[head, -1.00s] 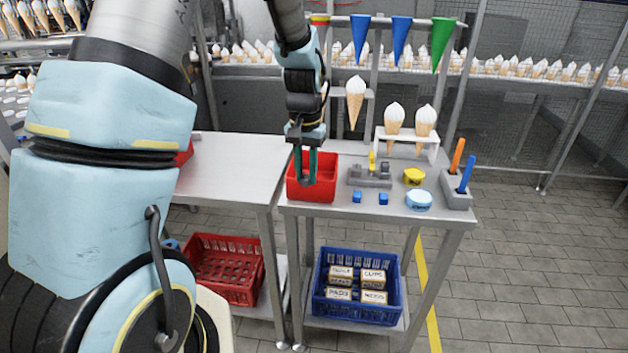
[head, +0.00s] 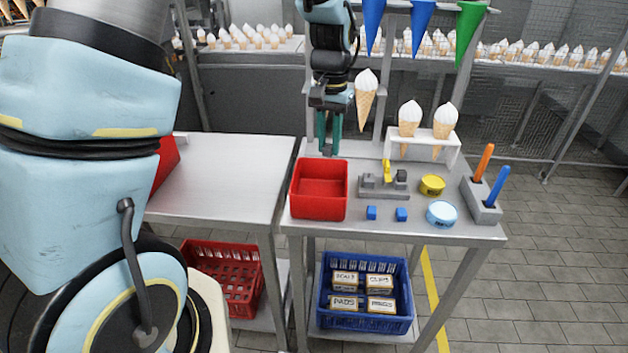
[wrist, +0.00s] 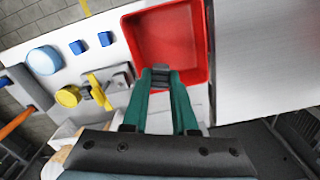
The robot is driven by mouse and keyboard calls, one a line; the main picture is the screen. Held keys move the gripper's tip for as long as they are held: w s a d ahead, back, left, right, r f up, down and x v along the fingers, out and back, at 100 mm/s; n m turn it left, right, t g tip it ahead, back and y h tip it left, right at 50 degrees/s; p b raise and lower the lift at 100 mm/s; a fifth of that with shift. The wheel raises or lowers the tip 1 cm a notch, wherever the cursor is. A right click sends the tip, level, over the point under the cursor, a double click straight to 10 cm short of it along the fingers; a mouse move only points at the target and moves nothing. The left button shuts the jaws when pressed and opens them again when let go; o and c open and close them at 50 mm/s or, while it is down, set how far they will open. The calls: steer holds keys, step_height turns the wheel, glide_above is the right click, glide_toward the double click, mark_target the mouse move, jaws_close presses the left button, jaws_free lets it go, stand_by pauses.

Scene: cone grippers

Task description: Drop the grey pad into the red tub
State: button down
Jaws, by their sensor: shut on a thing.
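The red tub (head: 319,211) stands at the left end of the right-hand table; it also shows in the wrist view (wrist: 197,45). My gripper (head: 329,150), with green fingers, points down above the tub's far side in the head view. In the wrist view, my fingers (wrist: 161,78) are shut on a small dark grey pad (wrist: 160,72). There the pad appears against the tub's inside, near one of its edges. The pad's height above the tub is hard to tell.
Right of the tub are a grey fixture (head: 383,188), two blue blocks (head: 371,213), a yellow round piece (head: 432,185) and a light blue one (head: 441,214). A cone rack (head: 440,148) stands behind. A hanging cone (head: 366,92) is close to my wrist.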

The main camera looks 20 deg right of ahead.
steer(key=shift+w+f, duration=0.2)
steer(key=shift+w, duration=0.25)
step_height(320, 180, down, 6)
steer(key=b, duration=0.4)
steer(key=shift+r+b, duration=0.2)
steer(key=shift+b, duration=0.15)
steer(key=c, duration=0.6)
jaws_free()
steer(key=shift+r, duration=0.1)
step_height(320, 180, up, 11)
steer(key=shift+f+b, duration=0.2)
steer(key=shift+b, duration=0.95)
steer(key=shift+a, duration=0.1)
